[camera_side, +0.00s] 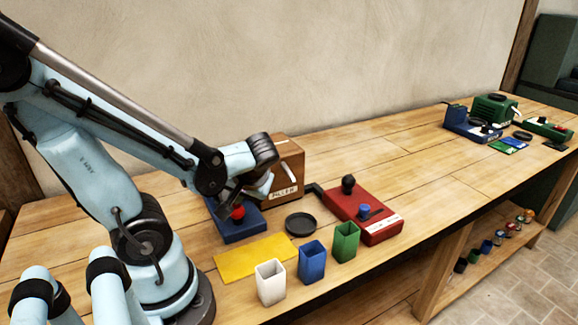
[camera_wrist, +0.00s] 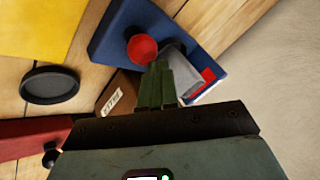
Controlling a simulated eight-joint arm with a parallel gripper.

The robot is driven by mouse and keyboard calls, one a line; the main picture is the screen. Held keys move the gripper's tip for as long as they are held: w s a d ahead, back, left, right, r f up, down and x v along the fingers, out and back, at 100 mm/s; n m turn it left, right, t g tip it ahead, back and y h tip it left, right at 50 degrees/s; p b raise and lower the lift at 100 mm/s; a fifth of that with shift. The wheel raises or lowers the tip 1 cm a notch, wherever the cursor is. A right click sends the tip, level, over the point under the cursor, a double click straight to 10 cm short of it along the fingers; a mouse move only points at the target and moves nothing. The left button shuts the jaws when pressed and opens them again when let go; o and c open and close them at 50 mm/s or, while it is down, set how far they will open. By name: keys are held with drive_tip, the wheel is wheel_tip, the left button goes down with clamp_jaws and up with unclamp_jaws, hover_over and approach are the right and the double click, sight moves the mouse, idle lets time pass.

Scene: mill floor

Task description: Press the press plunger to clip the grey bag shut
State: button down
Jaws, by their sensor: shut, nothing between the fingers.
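A blue press (camera_side: 235,222) with a round red plunger (camera_side: 238,212) stands on the bench beside my arm. In the wrist view the blue base (camera_wrist: 112,32) and the red plunger (camera_wrist: 142,48) are close ahead of my gripper (camera_wrist: 158,66). The fingers are shut and empty, their tips just beside the plunger in that view; I cannot tell whether they touch it. A grey piece (camera_wrist: 190,62), apparently the grey bag, lies at the blue base beside a red patch, partly hidden behind the fingers. In the side view my wrist partly covers the press.
A brown box marked FILLER (camera_side: 288,165) stands close behind the press. A yellow sheet (camera_side: 252,258), a black dish (camera_side: 300,224), white (camera_side: 270,283), blue (camera_side: 312,263) and green (camera_side: 346,243) cups, and a red device (camera_side: 372,226) are nearby.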

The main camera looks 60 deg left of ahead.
sight(238, 207)
drive_tip(key=shift+f, duration=0.55)
idle(0.7)
drive_tip(key=shift+r, duration=1.3)
drive_tip(key=shift+r, duration=2.5)
drive_tip(key=w+d+m+t+h, duration=0.7)
drive_tip(key=w+d+m, duration=0.3)
drive_tip(key=d, duration=0.4)
drive_tip(key=shift+f+t, duration=0.35)
drive_tip(key=shift+t, duration=0.15)
